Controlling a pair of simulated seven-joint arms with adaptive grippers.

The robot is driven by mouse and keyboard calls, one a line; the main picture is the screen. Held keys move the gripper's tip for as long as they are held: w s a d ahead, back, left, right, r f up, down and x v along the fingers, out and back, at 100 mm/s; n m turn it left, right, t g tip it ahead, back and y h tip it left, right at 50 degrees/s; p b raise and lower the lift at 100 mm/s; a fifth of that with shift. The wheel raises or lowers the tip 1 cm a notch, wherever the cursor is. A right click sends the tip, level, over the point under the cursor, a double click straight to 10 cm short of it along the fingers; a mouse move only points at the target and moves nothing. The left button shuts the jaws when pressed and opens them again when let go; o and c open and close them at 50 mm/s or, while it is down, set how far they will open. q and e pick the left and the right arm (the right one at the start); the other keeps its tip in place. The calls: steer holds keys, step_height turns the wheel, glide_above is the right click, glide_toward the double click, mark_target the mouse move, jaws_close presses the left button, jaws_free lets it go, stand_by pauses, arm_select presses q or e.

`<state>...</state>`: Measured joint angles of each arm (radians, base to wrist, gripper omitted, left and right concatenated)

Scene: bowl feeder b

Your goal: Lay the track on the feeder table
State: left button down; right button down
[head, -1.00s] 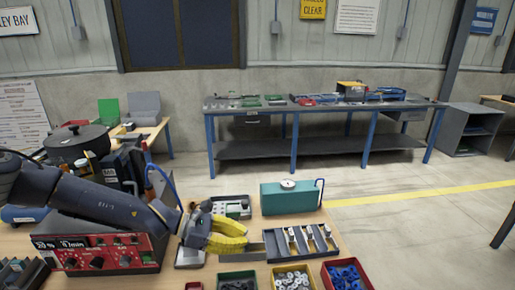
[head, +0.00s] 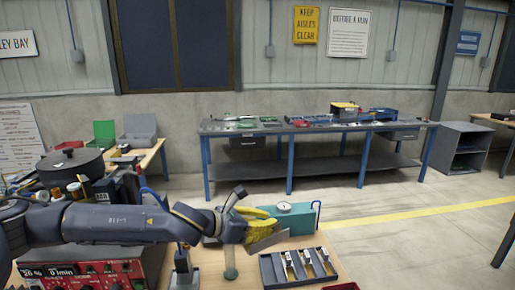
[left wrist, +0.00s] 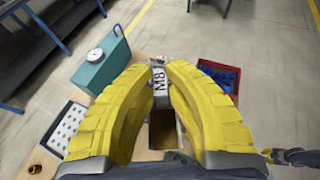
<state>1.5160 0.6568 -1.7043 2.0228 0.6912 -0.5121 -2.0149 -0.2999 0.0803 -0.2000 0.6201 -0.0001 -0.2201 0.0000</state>
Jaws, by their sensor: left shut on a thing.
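My left gripper (head: 262,226) has yellow fingers closed on a narrow grey metal track (head: 266,243), held above the near table beside the teal box. In the left wrist view the track (left wrist: 159,84) shows between the fingertips with an "M8" label; a brown-sided channel shows below the label. The grey slotted tray (head: 297,282) on the near table holds several white-labelled pieces, and its leftmost slot looks empty. I cannot tell which surface is the feeder table; a long grey bench (head: 310,127) with blue legs stands at the back.
A teal box (head: 297,216) with a dial stands close behind the gripper. A red instrument box (head: 75,270) is under my left arm. A red bin of blue parts (left wrist: 220,75) lies to the right in the wrist view. Open floor separates near table and bench.

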arm_select(q)
steer(key=r+n+t, duration=0.1)
steer(key=r, duration=0.1)
steer(key=r+n+t+y, duration=0.1)
steer(key=r, duration=0.1)
steer(key=shift+s+d+r+y, duration=0.15)
steer(key=shift+s+r+y, duration=0.05)
steer(key=shift+y, duration=0.1)
steer(key=a+r+n+t+y, duration=0.2)
steer(key=a+n+t+y, duration=0.35)
steer(key=a, duration=0.65)
steer(key=s+a+f+n+y, duration=0.2)
steer(key=s+a+f, duration=0.1)
steer(key=a+f, duration=0.2)
steer(key=s+a+f+n+g+y, duration=0.1)
steer(key=a+f, duration=0.4)
steer(key=f, duration=0.5)
steer(key=s+n+y, duration=0.1)
steer(key=s, duration=0.1)
steer(key=shift+s+a, duration=0.3)
steer(key=shift+a, duration=0.1)
steer(key=shift+f+y, duration=0.2)
steer(key=shift+y, duration=0.05)
steer(key=shift+a, duration=0.1)
